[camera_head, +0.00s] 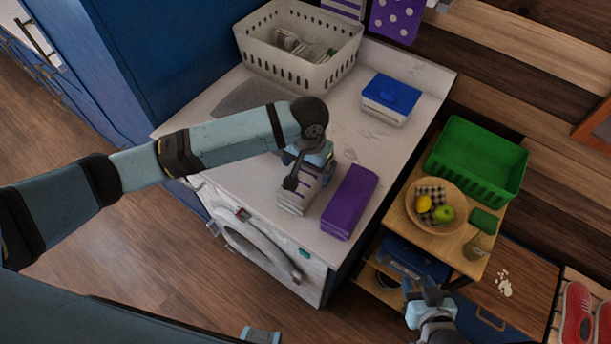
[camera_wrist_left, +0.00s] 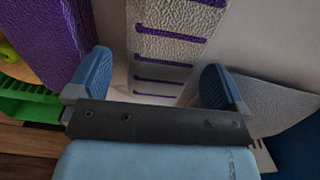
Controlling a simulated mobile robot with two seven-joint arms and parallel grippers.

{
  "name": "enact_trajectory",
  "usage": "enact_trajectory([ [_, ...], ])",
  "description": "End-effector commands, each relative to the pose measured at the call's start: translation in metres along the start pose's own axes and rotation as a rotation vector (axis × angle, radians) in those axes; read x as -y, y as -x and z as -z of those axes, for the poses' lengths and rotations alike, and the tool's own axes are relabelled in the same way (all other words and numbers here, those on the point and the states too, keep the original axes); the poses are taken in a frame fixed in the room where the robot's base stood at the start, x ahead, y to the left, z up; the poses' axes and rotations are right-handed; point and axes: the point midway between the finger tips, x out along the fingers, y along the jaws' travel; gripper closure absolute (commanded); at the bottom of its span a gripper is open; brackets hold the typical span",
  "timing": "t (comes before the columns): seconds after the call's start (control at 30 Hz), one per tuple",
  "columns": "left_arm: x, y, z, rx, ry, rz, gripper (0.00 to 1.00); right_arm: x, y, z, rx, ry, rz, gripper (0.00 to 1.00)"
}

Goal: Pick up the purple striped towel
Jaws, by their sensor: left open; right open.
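The purple striped towel (camera_head: 292,200), white with thin purple stripes, lies folded on the white counter over the washing machine. My left gripper (camera_head: 308,168) is above its far end and hides part of it. In the left wrist view the striped towel (camera_wrist_left: 172,45) lies between the two open blue fingers of my left gripper (camera_wrist_left: 158,78), which are not closed on it. My right gripper (camera_head: 426,290) is open at the lower right, away from the towel, in front of the small wooden shelf unit.
A plain purple towel (camera_head: 350,200) lies close to the right of the striped one. A white basket (camera_head: 297,66) and a blue-lidded box (camera_head: 391,97) stand farther back. A fruit bowl (camera_head: 411,207) and green crate (camera_head: 477,150) stand on the shelf unit.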

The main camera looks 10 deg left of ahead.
Motion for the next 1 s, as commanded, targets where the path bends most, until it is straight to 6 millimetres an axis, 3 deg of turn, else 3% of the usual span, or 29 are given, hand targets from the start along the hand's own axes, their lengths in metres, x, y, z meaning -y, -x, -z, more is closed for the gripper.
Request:
enact_trajectory([
  [0.17, 0.001, -0.011, -0.001, 0.001, 0.000, 0.001, 0.02, -0.001, 0.002, 0.003, 0.000, 0.000, -0.001, 0.57],
  [0.5, 0.006, -0.055, -0.002, -0.001, -0.001, 0.000, 0.02, -0.002, 0.007, 0.010, -0.004, 0.001, -0.006, 0.57],
  [0.77, 0.006, -0.058, -0.002, -0.002, -0.001, 0.000, 0.02, -0.002, 0.007, 0.010, -0.004, 0.000, -0.006, 0.57],
  [1.0, 0.006, -0.057, -0.002, -0.001, -0.001, 0.000, 0.57, -0.002, 0.007, 0.010, -0.003, -0.001, -0.006, 0.57],
])
